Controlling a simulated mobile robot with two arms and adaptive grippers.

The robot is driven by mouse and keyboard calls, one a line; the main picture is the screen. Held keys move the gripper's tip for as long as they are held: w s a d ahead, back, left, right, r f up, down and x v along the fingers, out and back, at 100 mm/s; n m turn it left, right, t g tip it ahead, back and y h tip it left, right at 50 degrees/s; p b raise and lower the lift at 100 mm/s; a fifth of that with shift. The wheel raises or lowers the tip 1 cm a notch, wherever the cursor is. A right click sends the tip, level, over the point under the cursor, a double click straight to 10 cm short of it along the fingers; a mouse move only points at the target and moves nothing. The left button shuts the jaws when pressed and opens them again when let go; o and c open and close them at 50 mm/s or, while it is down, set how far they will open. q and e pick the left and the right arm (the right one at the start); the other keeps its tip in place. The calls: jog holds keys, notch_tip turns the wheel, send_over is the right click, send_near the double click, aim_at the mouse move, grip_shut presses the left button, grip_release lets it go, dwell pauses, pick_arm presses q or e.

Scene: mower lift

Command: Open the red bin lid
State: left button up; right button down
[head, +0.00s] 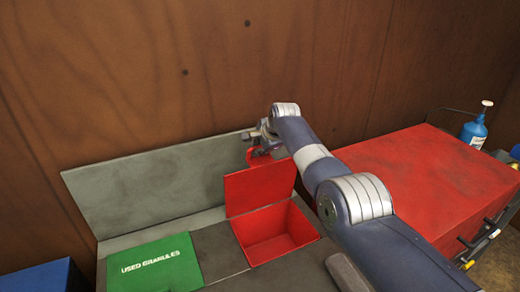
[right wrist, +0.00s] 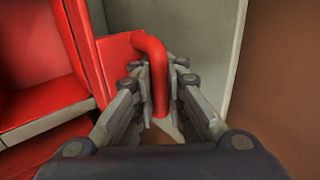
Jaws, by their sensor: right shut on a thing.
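The red bin lid (head: 259,188) stands raised, tilted up behind the open red bin (head: 272,236). The bin's inside shows and looks empty. My right gripper (head: 263,141) is behind the top of the lid. In the right wrist view, the lid (right wrist: 113,58) carries a bent red handle (right wrist: 153,58), and my right gripper (right wrist: 165,105) is shut on it. The handle is mostly hidden by the gripper in the head view. My left gripper is not in view.
A grey back panel (head: 150,187) rises behind, against a wooden wall (head: 190,70). A red cabinet (head: 420,170) with a blue bottle (head: 474,131) behind it stands at the right.

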jog(key=shift+w+d+r, duration=0.1)
jog(key=shift+w+r, duration=0.15)
jog(key=shift+r, duration=0.25)
jog(key=c, duration=1.6)
grip_release()
jog(key=shift+s, duration=0.1)
jog(key=shift+c, duration=0.2)
jog(key=shift+s+f, duration=0.1)
jog(key=shift+s, duration=0.1)
jog(key=shift+f, duration=0.15)
jog(key=v, duration=1.2)
